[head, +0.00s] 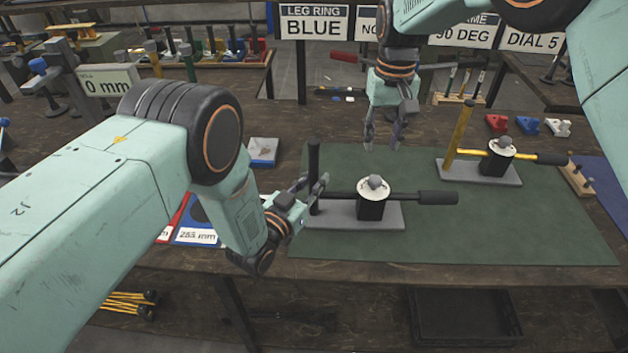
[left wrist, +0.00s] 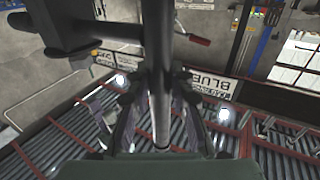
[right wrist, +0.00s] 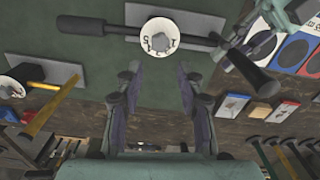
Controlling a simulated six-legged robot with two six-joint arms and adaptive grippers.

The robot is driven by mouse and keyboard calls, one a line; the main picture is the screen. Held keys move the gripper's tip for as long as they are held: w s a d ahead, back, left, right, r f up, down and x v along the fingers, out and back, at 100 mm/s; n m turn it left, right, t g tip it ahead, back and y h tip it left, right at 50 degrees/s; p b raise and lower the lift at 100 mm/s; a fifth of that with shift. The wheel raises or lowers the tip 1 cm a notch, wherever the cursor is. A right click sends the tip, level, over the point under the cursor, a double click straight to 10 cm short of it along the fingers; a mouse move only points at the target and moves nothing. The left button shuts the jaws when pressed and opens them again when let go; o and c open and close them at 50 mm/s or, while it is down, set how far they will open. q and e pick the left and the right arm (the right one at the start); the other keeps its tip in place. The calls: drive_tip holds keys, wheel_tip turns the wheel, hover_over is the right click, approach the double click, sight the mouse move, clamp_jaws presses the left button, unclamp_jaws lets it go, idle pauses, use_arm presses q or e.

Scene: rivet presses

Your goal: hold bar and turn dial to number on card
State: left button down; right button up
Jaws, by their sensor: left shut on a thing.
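The near press has a black upright bar (head: 314,160) on a grey base (head: 345,222). Its white numbered dial (head: 361,191) with a grey knob (head: 376,181) tops a black block. My left gripper (head: 316,190) is shut on the bar, which also shows between its fingers in the left wrist view (left wrist: 160,85). My right gripper (head: 383,142) is open and empty, pointing down above and behind the dial. In the right wrist view the dial (right wrist: 172,27) lies beyond the fingertips (right wrist: 160,72), untouched; its digits are too small to read surely. The card (head: 533,41) reads DIAL 5.
A second press with a yellow bar (head: 459,130) stands at the right on the green mat (head: 470,235). A black-handled lever (head: 437,198) sticks out right of the near dial. Red, blue and white blocks (head: 528,126) sit behind. The mat's front right is clear.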

sight(375, 178)
drive_tip(key=o, duration=0.3)
drive_tip(key=shift+w+r, duration=0.15)
drive_tip(key=shift+r, duration=0.35)
drive_tip(key=shift+o, duration=0.2)
drive_tip(key=n, duration=0.2)
drive_tip(key=r+n, duration=0.1)
drive_tip(key=n, duration=0.2)
drive_tip(key=shift+n, duration=0.3)
drive_tip(key=f+n, duration=0.5)
drive_tip(key=f, duration=0.1)
drive_tip(key=f+n, duration=0.5)
drive_tip(key=shift+s+f, duration=0.2)
drive_tip(key=shift+f, duration=0.15)
drive_tip(key=shift+w, duration=0.1)
clamp_jaws()
